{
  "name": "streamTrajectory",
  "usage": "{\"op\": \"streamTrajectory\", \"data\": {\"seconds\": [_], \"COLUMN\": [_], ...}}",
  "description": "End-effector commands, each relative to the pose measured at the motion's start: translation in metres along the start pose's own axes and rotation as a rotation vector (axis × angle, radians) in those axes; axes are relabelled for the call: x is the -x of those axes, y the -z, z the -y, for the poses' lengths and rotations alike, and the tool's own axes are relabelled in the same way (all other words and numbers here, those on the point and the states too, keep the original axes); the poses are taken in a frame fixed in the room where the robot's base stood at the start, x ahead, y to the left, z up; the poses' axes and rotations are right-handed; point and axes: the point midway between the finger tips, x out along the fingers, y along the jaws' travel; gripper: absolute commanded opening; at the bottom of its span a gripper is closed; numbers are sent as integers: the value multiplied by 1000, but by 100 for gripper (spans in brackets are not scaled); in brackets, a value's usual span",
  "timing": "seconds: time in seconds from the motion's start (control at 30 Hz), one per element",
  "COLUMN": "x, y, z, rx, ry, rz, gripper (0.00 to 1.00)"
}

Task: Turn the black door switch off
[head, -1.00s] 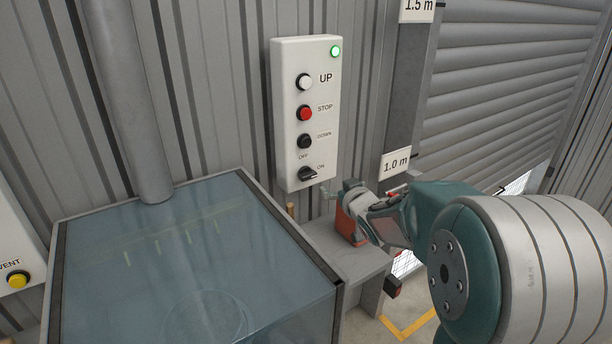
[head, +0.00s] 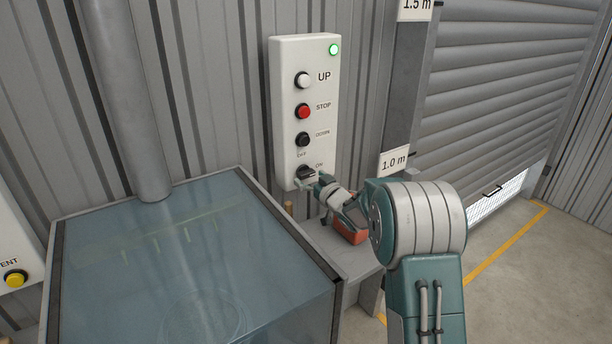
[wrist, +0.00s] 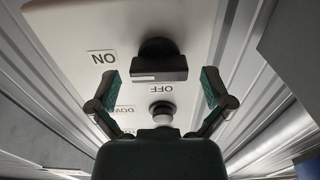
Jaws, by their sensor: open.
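The black door switch (head: 303,172) is the lowest control on the white panel, with OFF above it and ON to its right. In the wrist view the panel is upside down, and the switch's black bar (wrist: 159,68) lies sideways, with a pale mark toward its left, the ON side. My gripper (head: 315,180) is at the switch in the head view and hides part of it. In the wrist view my gripper (wrist: 160,84) is open, with one green-padded finger on either side of the bar and gaps between. I cannot tell whether it touches the panel.
Above the switch are the black DOWN button (head: 303,139), the red STOP button (head: 303,111) and the white UP button (head: 303,80). The panel's green lamp (head: 334,49) is lit. A glass-topped box (head: 130,265) stands at left front. An orange-red object (head: 350,234) sits on the grey ledge.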

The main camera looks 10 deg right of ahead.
Motion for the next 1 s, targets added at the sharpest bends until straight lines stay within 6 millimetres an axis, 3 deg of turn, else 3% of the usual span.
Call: {"op": "streamTrajectory", "data": {"seconds": [0.2,0.47,0.63,1.0], "x": [-17,-19,-19,-19], "y": [0,0,0,0], "z": [0,0,0,0], "rx": [0,0,0,21], "ry": [-1,-1,-1,-1], "rz": [0,-1,-1,-1], "gripper": [100,100,29,26]}}
